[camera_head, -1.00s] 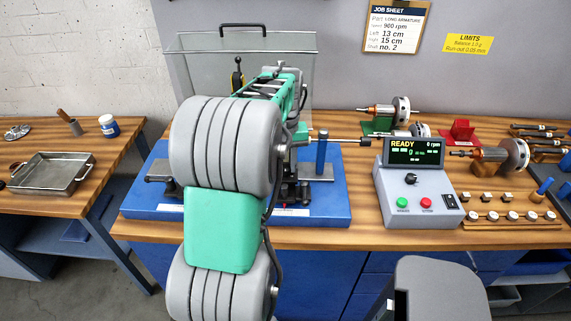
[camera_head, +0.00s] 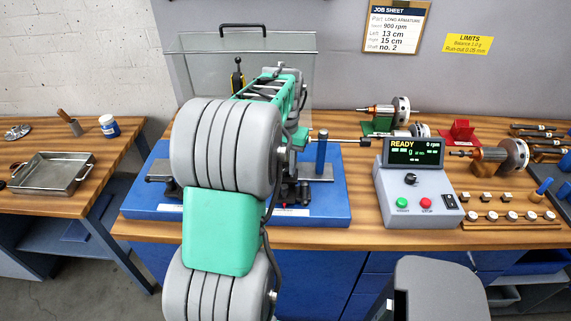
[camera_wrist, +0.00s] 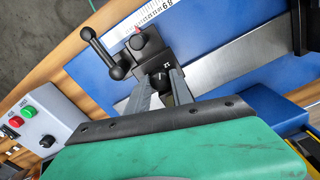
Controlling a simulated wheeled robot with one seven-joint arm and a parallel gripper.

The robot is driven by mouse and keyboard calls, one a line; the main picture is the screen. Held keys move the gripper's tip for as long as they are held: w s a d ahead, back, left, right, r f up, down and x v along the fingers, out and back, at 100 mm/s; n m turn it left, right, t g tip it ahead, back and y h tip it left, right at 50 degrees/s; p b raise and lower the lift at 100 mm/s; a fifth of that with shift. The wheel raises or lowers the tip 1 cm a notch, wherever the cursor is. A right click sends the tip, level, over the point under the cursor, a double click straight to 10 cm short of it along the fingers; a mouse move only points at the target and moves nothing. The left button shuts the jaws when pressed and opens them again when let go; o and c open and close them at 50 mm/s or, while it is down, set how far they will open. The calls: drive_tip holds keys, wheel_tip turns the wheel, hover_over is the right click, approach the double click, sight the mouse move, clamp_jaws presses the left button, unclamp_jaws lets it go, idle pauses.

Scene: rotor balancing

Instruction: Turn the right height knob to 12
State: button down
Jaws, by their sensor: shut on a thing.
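In the wrist view my gripper (camera_wrist: 163,80) reaches down to a pedestal on the balancing machine. Its two grey fingers are closed on a black round knob (camera_wrist: 159,84), which is partly hidden between them. A black lever with ball ends (camera_wrist: 105,55) stands beside the pedestal. A white ruler scale (camera_wrist: 160,10) with a small red pointer runs along the blue base (camera_wrist: 235,35). No height reading is legible. In the head view my arm covers most of the machine, and the gripper and knob are hidden; the blue base (camera_head: 335,207) shows on both sides.
The control box (camera_head: 418,197) to the right reads READY and 0 rpm; it also shows in the wrist view (camera_wrist: 40,120). A clear guard (camera_head: 200,60) stands behind the machine. Rotors on stands (camera_head: 500,155) and small weights fill the bench's right side. A metal tray (camera_head: 55,172) is at left.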

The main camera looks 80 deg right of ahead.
sight(285, 168)
idle(0.3)
drive_tip(key=c, duration=1.1)
unclamp_jaws()
drive_tip(key=shift+r, duration=0.1)
wheel_tip(285, 168, up, 8)
drive_tip(key=shift+f+b, duration=0.2)
drive_tip(key=shift+b, duration=0.2)
